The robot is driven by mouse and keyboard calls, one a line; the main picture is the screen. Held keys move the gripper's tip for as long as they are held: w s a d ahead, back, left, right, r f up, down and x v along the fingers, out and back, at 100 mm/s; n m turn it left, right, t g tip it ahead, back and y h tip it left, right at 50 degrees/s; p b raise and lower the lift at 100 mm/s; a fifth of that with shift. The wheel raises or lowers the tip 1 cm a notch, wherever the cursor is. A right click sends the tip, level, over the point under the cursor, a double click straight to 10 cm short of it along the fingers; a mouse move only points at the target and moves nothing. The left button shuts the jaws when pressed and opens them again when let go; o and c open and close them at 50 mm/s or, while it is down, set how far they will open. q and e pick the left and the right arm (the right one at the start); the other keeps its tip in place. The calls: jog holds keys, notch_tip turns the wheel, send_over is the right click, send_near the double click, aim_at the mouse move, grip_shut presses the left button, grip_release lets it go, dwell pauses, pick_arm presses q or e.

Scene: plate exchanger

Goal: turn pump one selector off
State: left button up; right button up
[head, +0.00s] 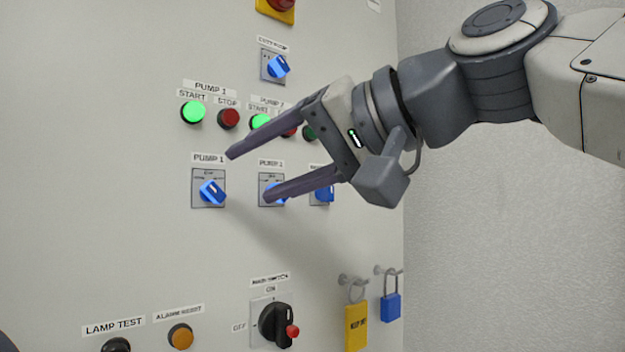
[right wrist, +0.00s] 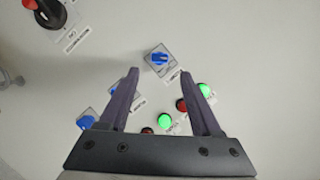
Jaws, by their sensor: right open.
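The pump one selector (head: 211,193) is a blue knob on a grey square plate under a PUMP 1 label. Its handle looks turned at a slant, but its exact setting is too small to tell. It also shows in the right wrist view (right wrist: 159,59), just beyond and between the fingertips. My right gripper (head: 250,176) is open and empty, its fingers spread in front of the panel to the upper right of the selector. In the right wrist view the gripper (right wrist: 161,71) shows both dark fingers apart from the knob. My left gripper is not seen.
A second blue selector (head: 274,190) sits partly behind the lower finger, and a third (head: 324,193) is beside it. Lit green START (head: 193,112) and red STOP (head: 228,118) buttons are above. The main switch (head: 277,325) and hanging padlock (head: 390,306) are below.

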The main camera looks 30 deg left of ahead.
aim_at(219, 191)
jog(key=p+x, duration=0.2)
jog(key=x, duration=0.4)
jog(key=shift+a+f, duration=0.15)
jog(key=shift+a, duration=0.25)
jog(key=shift+w, duration=0.1)
grip_shut()
